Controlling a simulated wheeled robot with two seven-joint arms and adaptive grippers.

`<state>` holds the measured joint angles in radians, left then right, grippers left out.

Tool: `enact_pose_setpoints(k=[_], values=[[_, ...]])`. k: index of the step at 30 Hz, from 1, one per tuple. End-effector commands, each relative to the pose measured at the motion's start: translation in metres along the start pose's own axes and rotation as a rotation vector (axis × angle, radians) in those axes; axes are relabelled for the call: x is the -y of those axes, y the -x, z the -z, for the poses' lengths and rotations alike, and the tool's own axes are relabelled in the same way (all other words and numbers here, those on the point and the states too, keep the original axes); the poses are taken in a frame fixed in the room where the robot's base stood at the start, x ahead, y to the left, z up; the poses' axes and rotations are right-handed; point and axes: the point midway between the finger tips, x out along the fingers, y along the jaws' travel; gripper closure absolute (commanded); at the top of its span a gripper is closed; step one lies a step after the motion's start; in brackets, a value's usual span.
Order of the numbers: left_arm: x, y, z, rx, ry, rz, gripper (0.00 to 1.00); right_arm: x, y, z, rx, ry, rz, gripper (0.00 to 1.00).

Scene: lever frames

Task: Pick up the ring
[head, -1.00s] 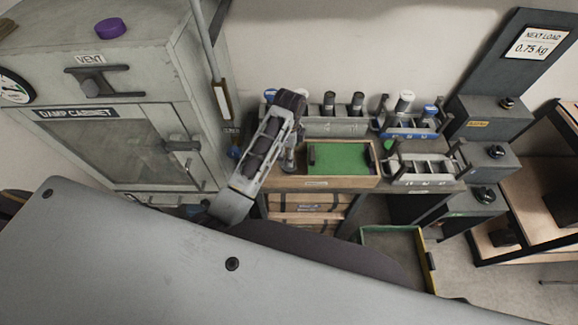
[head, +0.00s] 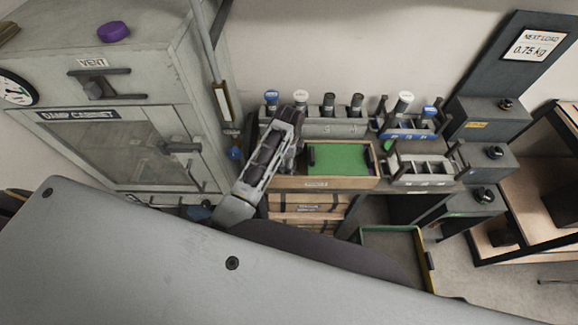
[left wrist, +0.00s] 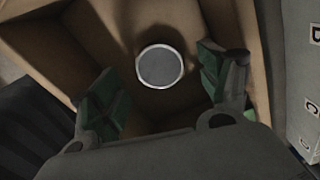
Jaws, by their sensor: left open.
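In the left wrist view a round piece (left wrist: 160,66) with a bright rim and a dull grey middle lies inside a wooden compartment (left wrist: 88,28). It looks like the ring, but I cannot tell whether its middle is open. My left gripper (left wrist: 163,84) is open, with its two green-padded fingers apart on either side of the piece in the picture and nothing between them. In the head view my left gripper (head: 291,140) is over the left end of the wooden tray (head: 345,183) and hides that end. The ring cannot be seen there. My right gripper is not in view.
A green mat (head: 345,158) fills the tray's right part. Behind stands a grey rack (head: 340,128) with several capped vials. More racks (head: 425,172) stand to the right. The damp cabinet (head: 115,140) is close on the left. A lettered grey block (left wrist: 303,75) borders the compartment's right side.

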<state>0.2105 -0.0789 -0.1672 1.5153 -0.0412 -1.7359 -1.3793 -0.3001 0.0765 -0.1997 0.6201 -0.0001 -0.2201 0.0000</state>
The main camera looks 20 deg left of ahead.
Motion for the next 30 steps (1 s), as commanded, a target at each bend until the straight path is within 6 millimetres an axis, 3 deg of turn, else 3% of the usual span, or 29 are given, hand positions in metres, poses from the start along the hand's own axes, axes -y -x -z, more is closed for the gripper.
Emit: enact_pose_setpoints(k=[9,23,30], values=[[-0.001,-0.024,-0.001,0.001,0.000,-0.002,0.23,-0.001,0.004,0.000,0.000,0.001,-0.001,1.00],[0.000,-0.024,-0.001,0.001,0.000,-0.001,0.23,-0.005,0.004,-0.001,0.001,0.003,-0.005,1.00],[0.000,-0.024,-0.001,0.001,0.000,-0.001,0.53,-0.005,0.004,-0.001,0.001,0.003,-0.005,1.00]])
